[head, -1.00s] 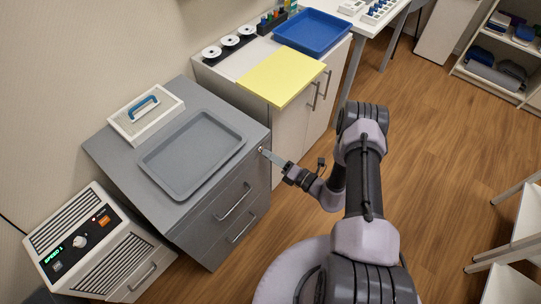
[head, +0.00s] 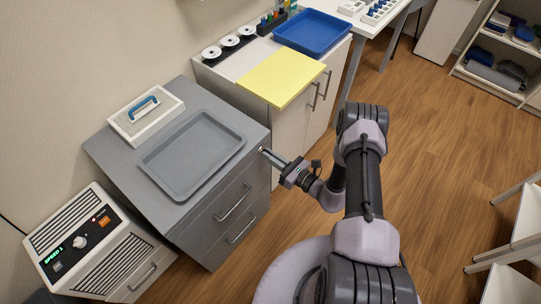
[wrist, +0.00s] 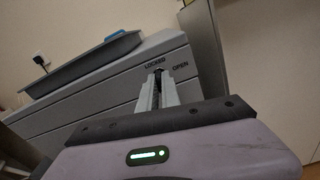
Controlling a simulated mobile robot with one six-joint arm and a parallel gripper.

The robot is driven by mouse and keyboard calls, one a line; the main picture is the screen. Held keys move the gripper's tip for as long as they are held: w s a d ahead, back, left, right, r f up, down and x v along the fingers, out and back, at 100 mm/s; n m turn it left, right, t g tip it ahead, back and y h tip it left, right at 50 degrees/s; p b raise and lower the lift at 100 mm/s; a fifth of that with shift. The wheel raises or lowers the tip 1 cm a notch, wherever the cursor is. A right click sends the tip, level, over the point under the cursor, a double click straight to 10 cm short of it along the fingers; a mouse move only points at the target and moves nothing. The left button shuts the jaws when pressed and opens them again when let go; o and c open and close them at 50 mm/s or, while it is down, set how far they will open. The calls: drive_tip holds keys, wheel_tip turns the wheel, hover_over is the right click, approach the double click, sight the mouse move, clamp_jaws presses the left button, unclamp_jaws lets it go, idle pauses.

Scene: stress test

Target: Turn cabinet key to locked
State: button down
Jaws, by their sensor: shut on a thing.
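The grey drawer cabinet (head: 212,226) stands left of my arm. Its lock is at the upper right corner of the front. In the wrist view the labels LOCKED (wrist: 155,63) and OPEN (wrist: 181,66) show on the cabinet front (wrist: 105,90), with LOCKED above the lock and OPEN to its right. My gripper (head: 267,154) reaches the lock, and its fingers also show in the wrist view (wrist: 158,84). It is shut on the cabinet key (wrist: 158,72), a small dark piece at the fingertips, just below LOCKED. The fingers hide most of the key, so its exact angle is unclear.
A grey tray (head: 238,148) and a white box with a blue handle (head: 122,126) lie on the cabinet. A white cabinet with a yellow panel (head: 283,78) and a blue tray (head: 312,32) stands behind. A control unit (head: 92,262) is at left.

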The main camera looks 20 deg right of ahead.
drive_tip(key=shift+n, duration=0.9)
drive_tip(key=c, duration=1.6)
unclamp_jaws()
drive_tip(key=shift+o, duration=0.2)
drive_tip(key=shift+s+d, duration=0.1)
drive_tip(key=p+v, duration=0.4)
drive_tip(key=v, duration=1.3)
